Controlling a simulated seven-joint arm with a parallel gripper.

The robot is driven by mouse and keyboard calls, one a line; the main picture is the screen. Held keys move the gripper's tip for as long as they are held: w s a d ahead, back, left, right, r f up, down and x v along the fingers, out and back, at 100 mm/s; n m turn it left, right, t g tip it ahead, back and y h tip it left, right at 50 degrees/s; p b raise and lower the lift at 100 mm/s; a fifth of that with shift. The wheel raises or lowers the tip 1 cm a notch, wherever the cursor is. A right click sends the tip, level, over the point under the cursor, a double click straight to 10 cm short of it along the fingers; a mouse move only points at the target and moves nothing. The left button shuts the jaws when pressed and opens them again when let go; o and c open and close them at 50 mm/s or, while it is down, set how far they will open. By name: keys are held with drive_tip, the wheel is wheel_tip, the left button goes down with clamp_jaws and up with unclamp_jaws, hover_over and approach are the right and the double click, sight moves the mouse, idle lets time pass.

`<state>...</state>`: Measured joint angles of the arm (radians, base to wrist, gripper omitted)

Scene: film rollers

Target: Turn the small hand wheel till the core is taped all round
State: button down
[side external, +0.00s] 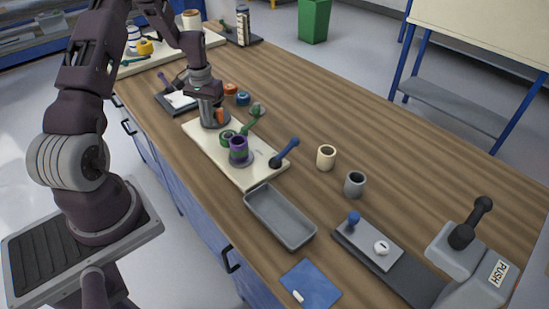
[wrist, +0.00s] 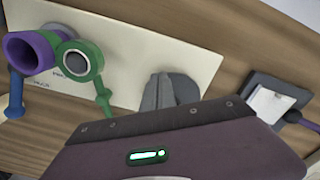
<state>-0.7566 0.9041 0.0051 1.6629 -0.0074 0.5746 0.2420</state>
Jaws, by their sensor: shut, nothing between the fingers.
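A purple core (side external: 238,143) stands upright on the cream board (side external: 207,142); it shows as a purple ring in the wrist view (wrist: 12,47). A green roll (side external: 227,137) with a grey centre is beside it, also in the wrist view (wrist: 92,58). How far any tape goes round the core I cannot tell. A green crank arm (side external: 250,126) and a blue-handled lever (side external: 287,151) are by the board; which is the small hand wheel is unclear. My gripper (wrist: 172,82) is shut and empty, over the board's far part, apart from the core and roll.
Orange (side external: 231,89) and blue (side external: 243,98) rolls lie beyond the board. A grey tray (side external: 279,216), a cream cup (side external: 326,157) and a grey cup (side external: 355,184) stand nearer. A dark pad with white paper (wrist: 268,104) is beside the board.

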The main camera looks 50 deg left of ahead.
sight(220, 122)
drive_tip(key=shift+w, duration=0.15)
drive_tip(key=shift+w+d, duration=0.25)
drive_tip(key=shift+w, duration=0.35)
drive_tip(key=shift+w+d, duration=0.2)
drive_tip(key=shift+w, duration=0.35)
drive_tip(key=shift+w, duration=0.3)
